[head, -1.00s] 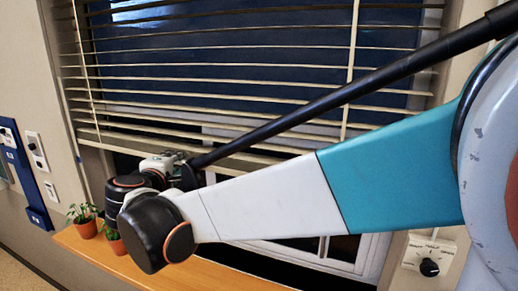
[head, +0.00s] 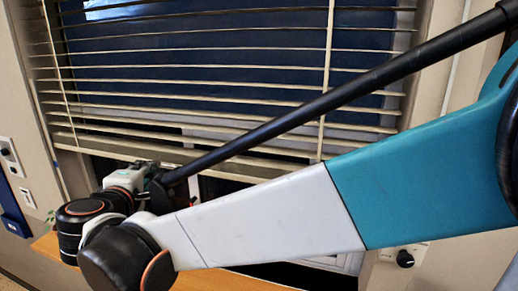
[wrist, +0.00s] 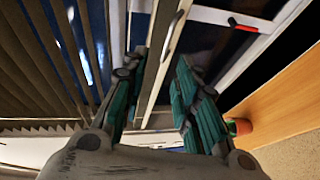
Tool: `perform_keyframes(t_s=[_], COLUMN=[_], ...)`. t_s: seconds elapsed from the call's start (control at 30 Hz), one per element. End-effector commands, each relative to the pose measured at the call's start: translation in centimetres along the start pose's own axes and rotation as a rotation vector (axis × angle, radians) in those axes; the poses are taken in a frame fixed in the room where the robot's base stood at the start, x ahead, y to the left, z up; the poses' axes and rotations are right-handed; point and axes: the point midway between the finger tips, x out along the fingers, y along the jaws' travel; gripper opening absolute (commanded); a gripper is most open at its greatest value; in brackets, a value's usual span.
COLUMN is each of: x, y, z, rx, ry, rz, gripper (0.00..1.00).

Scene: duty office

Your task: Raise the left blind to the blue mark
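The slatted cream blind (head: 225,105) hangs over the dark window in the head view, its slats spread and its bottom rail (head: 275,166) low, above the sill. In the wrist view the slats (wrist: 45,60) are at the left. A pale rail with a small curved handle (wrist: 172,38) runs between the fingers of my gripper (wrist: 160,62). The gripper is open, with visible gaps beside the rail. In the head view the gripper is at the blind's lower left, its fingertips mostly hidden by my arm. I cannot make out a blue mark.
The wooden sill (wrist: 282,92) runs below the window, with an orange pot (wrist: 239,127) near my gripper. A window latch with a red grip (wrist: 243,25) shows on the white frame. A wall knob (head: 405,259) is at the lower right; switches (head: 10,155) are at the left.

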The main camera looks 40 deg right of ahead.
Motion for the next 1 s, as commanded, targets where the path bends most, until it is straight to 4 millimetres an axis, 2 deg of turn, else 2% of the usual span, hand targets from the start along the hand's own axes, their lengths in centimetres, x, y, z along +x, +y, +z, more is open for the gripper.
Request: perform_keyframes(t_s=[0.4,0.9,0.97,1.0], x=[-2.6,-2.8,-2.8,-2.7], y=[0.1,0.0,0.0,0.1], z=[0.1,0.1,0.1,0.2], rx=[-0.001,0.000,0.002,0.010], ry=[0.000,0.000,-0.002,-0.006], rz=[0.000,0.000,-0.001,-0.006], gripper=[0.28,0.28,0.16,0.07])
